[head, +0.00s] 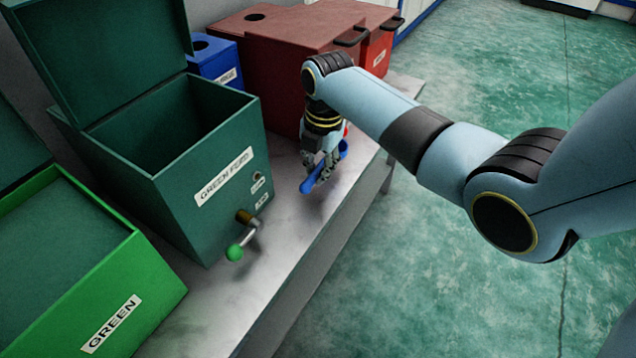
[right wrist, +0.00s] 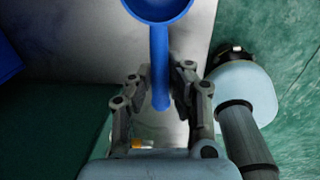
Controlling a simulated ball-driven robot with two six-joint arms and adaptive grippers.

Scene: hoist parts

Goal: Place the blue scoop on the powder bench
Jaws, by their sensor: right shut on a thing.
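The blue scoop (head: 309,184) is in my right gripper (head: 322,168), over the pale bench top (head: 283,225) in front of the dark green box. In the right wrist view the scoop's round bowl (right wrist: 158,9) is at the top edge, and its handle runs down between the two fingers of my right gripper (right wrist: 161,82). The gripper is shut on the handle. Fingers and wrist hide part of the scoop in the head view. I cannot tell whether the scoop touches the bench. My left gripper is not in view.
An open dark green box labelled GREEN FEED (head: 225,175), with a green-knobbed crank (head: 236,251), stands left of the gripper. A bright green bin (head: 110,290), a blue box (head: 218,62) and red boxes (head: 270,50) share the bench. Green floor (head: 440,290) lies right.

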